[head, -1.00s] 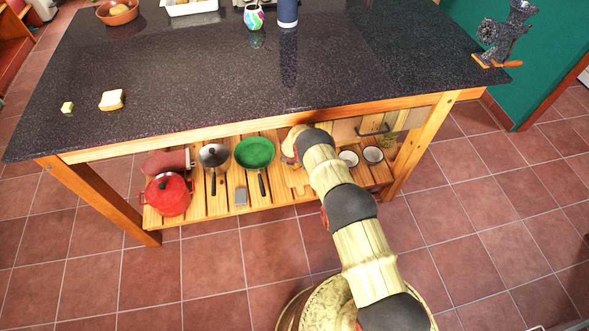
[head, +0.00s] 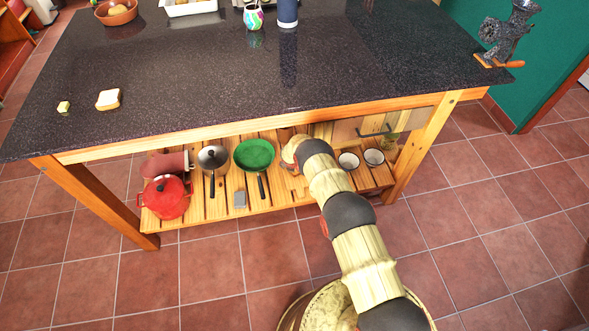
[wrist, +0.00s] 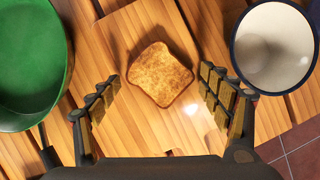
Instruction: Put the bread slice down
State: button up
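A toasted brown bread slice (wrist: 160,75) lies flat on a wooden board (wrist: 130,45) in the wrist view. My gripper (wrist: 159,80) is open around it, with one finger on each side and gaps between the fingers and the slice. In the head view my arm reaches to the lower slatted shelf (head: 225,207) under the counter. There the counter and arm hide the gripper and toasted slice. Another bread slice, pale with a brown crust (head: 108,99), lies on the dark countertop (head: 200,90) at left.
A green pan (wrist: 28,60) is left of my gripper, and a white bowl with a dark rim (wrist: 272,48) is right. The countertop's edge overhangs the shelf.

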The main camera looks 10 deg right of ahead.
jog(key=shift+o, duration=0.6)
jog(key=shift+r, duration=0.3)
jog(key=p+v, duration=0.3)
jog(key=v, duration=0.2)
jog(key=shift+s+a+r, duration=0.1)
jog(key=shift+s+r, duration=0.05)
jog(key=shift+s, duration=0.1)
jog(key=shift+s+a+f+p, duration=0.1)
jog(key=shift+s+a+p, duration=0.65)
jog(key=shift+s, duration=1)
jog(key=shift+s+a+f+p, duration=0.1)
jog(key=shift+s+a+p, duration=0.65)
jog(key=shift+s, duration=1.05)
jog(key=shift+s+a+f+p, duration=0.1)
jog(key=shift+s+a+p, duration=0.65)
jog(key=shift+s, duration=1)
